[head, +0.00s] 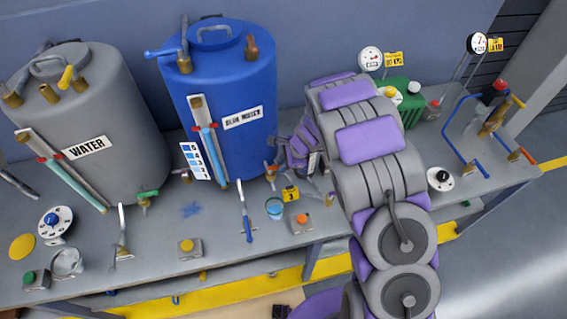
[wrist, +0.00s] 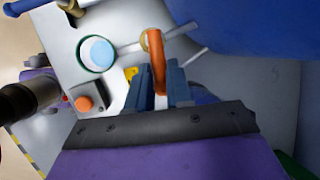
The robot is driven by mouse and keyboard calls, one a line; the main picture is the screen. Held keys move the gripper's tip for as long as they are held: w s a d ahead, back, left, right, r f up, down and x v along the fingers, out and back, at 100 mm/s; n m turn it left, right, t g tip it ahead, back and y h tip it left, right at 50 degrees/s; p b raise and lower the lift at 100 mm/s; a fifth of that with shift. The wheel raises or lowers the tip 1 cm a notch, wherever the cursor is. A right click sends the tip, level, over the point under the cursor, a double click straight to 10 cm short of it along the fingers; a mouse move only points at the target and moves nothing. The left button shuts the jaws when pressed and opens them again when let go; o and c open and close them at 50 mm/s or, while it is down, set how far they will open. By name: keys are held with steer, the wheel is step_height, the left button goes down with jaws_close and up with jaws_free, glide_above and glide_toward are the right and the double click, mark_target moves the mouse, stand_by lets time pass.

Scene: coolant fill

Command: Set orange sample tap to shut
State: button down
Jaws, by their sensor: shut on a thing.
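The orange sample tap (wrist: 156,58) shows in the wrist view as an orange handle with a brass-coloured ring at its far end. My gripper (wrist: 158,82) has its two blue-grey fingers on either side of the handle's near end and is shut on it. In the head view, the tap (head: 271,171) is low on the front of the blue tank (head: 232,110). My gripper comes to it from the right there, and its fingertips are hard to make out. The tap's valve body is mostly hidden in the wrist view.
A cup of blue liquid (head: 274,208) stands on the bench in front of the tap. A box with an orange button (head: 301,222), a yellow tag (head: 290,193) and a blue-handled lever (head: 246,222) are close by. The grey water tank (head: 95,130) is at left.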

steer(key=shift+w+n+g+p, duration=0.35)
steer(key=shift+n+p, duration=0.15)
steer(key=shift+n, duration=0.2)
steer(key=c, duration=1)
jaws_free()
steer(key=shift+c, duration=0.2)
steer(key=v, duration=1.7)
steer(key=shift+p, duration=0.4)
steer(key=shift+s+d+r, duration=0.1)
steer(key=shift+s+d, duration=0.05)
steer(key=shift+s, duration=0.05)
